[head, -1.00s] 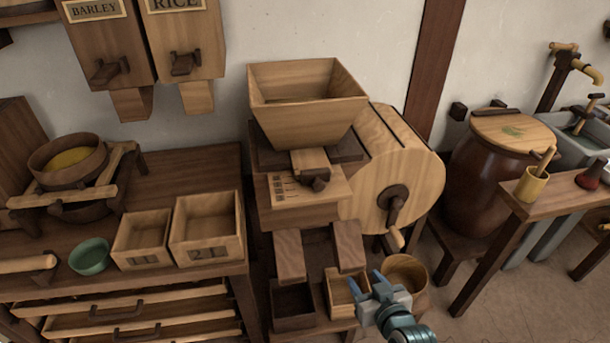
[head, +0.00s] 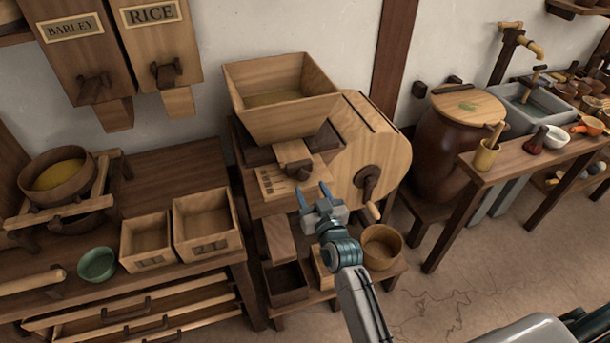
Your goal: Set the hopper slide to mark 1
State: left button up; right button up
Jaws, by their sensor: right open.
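The hopper (head: 282,108) is a wooden funnel box on the mill, with some grain-coloured fill low inside. Below its front, the hopper slide (head: 292,158) is a wooden piece with a dark knob (head: 299,170). Beside it lies a pale plate with dark marks (head: 271,182); the mark numbers are too small to read. My right gripper (head: 314,196) is open and empty, just below and in front of the knob, with its blue fingers pointing up toward it. I cannot tell whether they touch anything. My left gripper is out of view.
The round mill drum (head: 372,140) with its crank (head: 369,185) stands right of the slide. A round wooden tub (head: 381,246) and a dark box (head: 287,283) sit below. Two wooden boxes and a green bowl (head: 97,264) stand on the left table.

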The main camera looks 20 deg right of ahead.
aim_at(305, 177)
jog(key=w+p, duration=0.1)
jog(key=w, duration=0.4)
jog(key=shift+w+a, duration=0.1)
